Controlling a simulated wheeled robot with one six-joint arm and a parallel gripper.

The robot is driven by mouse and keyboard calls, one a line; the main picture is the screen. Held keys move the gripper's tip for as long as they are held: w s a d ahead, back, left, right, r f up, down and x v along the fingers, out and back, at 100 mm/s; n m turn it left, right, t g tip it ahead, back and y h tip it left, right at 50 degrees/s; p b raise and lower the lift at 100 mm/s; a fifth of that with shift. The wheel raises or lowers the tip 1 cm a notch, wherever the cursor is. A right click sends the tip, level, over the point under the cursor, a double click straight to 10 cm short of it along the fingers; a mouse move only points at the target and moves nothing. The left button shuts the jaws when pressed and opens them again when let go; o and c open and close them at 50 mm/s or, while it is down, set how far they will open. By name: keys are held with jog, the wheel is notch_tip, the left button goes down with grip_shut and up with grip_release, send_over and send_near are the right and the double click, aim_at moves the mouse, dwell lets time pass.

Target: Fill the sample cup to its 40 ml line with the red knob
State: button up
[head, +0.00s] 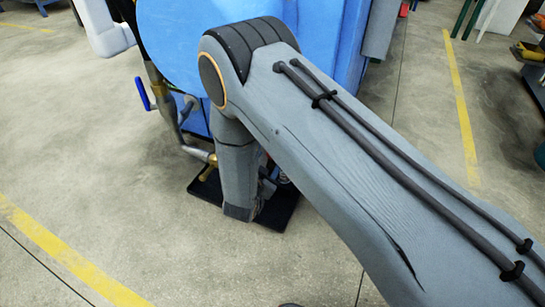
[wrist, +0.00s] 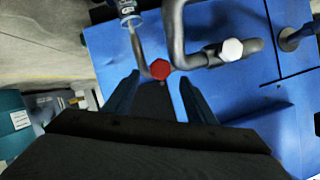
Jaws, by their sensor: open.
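The red knob (wrist: 160,69) is a red hexagonal cap on a dark bent pipe in the wrist view. My gripper (wrist: 159,84) is open, with its two dark fingers on either side of the line to the knob. The knob shows between and just beyond the fingertips; I cannot tell whether they touch it. A small labelled cylinder (wrist: 127,9) is cut off at the top edge; I cannot tell whether it is the sample cup. In the head view my arm hides the knob, and no cup can be made out.
A white hexagonal knob (wrist: 232,49) on a thick dark pipe stands right of the red one. A blue machine body (head: 185,40) fills the back of the head view. A blue-handled valve (head: 143,94) sits left of my arm. Open concrete floor (head: 90,150) lies at left.

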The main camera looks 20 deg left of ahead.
aim_at(271, 159)
jog(key=b+x, duration=0.2)
jog(key=x, duration=0.5)
jog(key=shift+w, duration=0.1)
jog(key=c, duration=1)
jog(key=shift+c, duration=0.2)
jog(key=shift+n+h+p, duration=0.7)
jog(key=shift+n+p, duration=0.3)
jog(key=shift+n, duration=0.1)
jog(key=shift+a+n+g+h+p, duration=0.1)
jog(key=shift+n+g+h+p, duration=0.25)
jog(key=shift+n+h, duration=0.8)
jog(key=shift+n, duration=0.25)
